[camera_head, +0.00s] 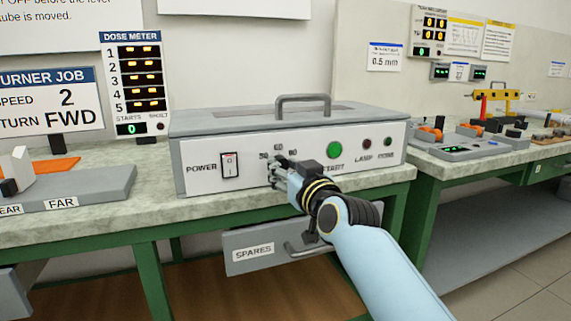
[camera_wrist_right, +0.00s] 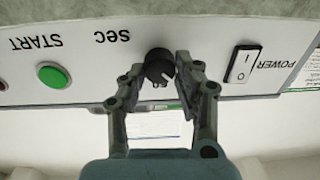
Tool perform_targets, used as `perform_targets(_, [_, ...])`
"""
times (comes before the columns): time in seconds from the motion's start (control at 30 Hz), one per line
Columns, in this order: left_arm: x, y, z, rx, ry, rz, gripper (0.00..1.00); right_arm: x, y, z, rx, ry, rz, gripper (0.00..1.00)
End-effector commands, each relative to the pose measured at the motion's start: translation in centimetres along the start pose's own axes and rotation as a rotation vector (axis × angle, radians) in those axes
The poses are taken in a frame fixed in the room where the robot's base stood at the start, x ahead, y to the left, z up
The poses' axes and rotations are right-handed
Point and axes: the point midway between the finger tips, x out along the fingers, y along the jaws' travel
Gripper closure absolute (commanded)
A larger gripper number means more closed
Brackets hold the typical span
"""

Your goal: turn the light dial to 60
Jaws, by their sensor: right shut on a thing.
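The light dial (camera_wrist_right: 159,67) is a round black knob on the white front panel of the grey box (camera_head: 290,123). It sits between the fingertips of my right gripper (camera_wrist_right: 161,71) in the wrist view, which shows the panel upside down. My right gripper (camera_head: 277,174) is shut on the dial. In the head view the fingers hide most of the dial; the numbers 30, 60 and 90 (camera_head: 278,148) show in an arc above it. A small pale mark shows on the knob, but I cannot tell which number it points to. My left gripper is not in view.
The power switch (camera_head: 230,165) is left of the dial and the green start button (camera_head: 334,149) is right of it. A dose meter (camera_head: 139,86) stands behind at the left. A spares drawer (camera_head: 253,252) hangs open below the bench.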

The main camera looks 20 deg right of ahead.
Motion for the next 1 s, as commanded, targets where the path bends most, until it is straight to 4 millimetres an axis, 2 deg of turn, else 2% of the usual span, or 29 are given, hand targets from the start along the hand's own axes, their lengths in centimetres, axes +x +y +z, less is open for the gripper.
perform_targets(0.37, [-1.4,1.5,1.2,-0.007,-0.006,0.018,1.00,0.0,0.0,0.0,0.352,0.018,0.005,1.00])
perform_targets(0.7, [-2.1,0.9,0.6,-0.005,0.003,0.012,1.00,0.0,0.1,0.1,0.629,0.033,0.009,1.00])
perform_targets(1.0, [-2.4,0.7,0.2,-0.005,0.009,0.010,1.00,0.0,0.1,0.2,0.771,0.041,0.012,1.00])
